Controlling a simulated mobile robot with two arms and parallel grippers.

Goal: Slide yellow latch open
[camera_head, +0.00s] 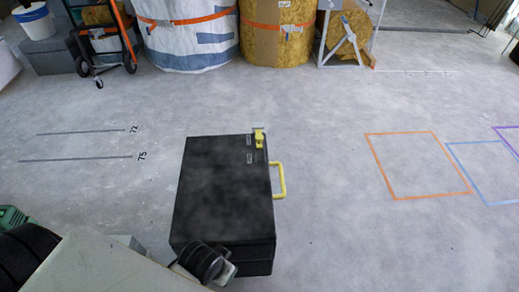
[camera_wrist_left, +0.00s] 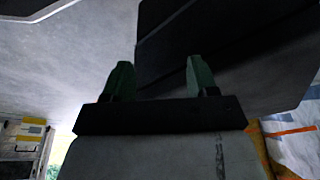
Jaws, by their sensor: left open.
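A black case (camera_head: 222,190) lies on the grey floor in the middle of the head view. The yellow latch (camera_head: 259,139) sits at the far right corner of its top, beside small white labels. A yellow handle (camera_head: 279,180) sticks out from its right side. In the left wrist view, my left gripper (camera_wrist_left: 160,75) has two green fingers spread apart with nothing between them. The dark case (camera_wrist_left: 235,45) shows beyond them; the latch is not visible there. In the head view, part of my left arm is at the case's near edge, and its fingertips cannot be made out. My right gripper is not in view.
An orange floor outline (camera_head: 418,165) and a blue one (camera_head: 485,170) are at the right. Large wrapped rolls (camera_head: 190,35) and a hand truck (camera_head: 105,40) stand at the back. The floor right of the case is clear.

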